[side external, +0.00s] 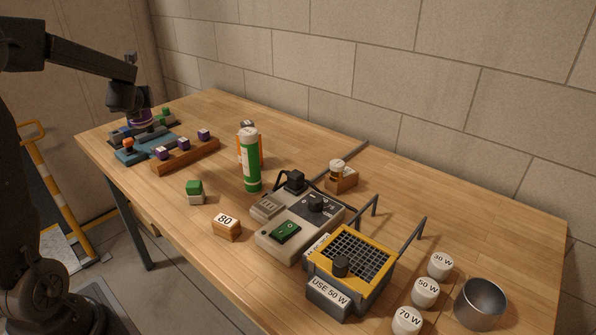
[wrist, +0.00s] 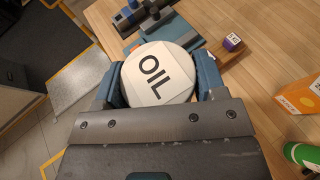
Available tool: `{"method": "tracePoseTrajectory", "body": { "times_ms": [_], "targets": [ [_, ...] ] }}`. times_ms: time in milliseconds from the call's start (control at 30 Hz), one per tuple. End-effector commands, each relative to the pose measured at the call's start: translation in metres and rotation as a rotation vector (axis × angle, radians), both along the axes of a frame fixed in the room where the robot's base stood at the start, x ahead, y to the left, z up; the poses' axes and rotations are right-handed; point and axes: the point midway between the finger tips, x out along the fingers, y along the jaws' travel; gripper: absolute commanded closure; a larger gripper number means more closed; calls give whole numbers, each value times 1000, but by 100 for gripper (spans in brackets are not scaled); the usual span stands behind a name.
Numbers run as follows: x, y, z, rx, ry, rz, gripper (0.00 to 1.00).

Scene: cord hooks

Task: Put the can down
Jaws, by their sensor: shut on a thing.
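The can (wrist: 158,72) has a round white lid marked "OIL" and sits between the two blue fingers of my gripper (wrist: 158,80) in the wrist view. The fingers are shut on its sides. In the side external view my gripper (side external: 142,116) points down over the far left end of the table, above a blue tray (side external: 155,146). The can is small and mostly hidden there, and I cannot tell whether its base touches anything.
A wooden rack (side external: 187,157) with purple-topped blocks stands beside the tray. A green canister (side external: 250,165) and an orange box (wrist: 300,95) stand further right. A grey control box (side external: 290,225), yellow grille unit (side external: 352,256) and metal cup (side external: 480,303) fill the right side.

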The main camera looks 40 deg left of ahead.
Motion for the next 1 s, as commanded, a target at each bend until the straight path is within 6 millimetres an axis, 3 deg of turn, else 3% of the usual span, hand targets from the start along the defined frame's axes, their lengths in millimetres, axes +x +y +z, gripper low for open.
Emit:
{"method": "tracePoseTrajectory", "body": {
  "times_ms": [233,433,667,867,1000],
  "targets": [
    [0,1,28,4,-4,2,66],
    [44,-16,26,-4,8,-74,66],
    [116,-53,26,-9,15,-204,66],
    [197,-114,26,-12,18,-367,66],
    [246,-166,26,-11,17,-484,66]
  ]
}}
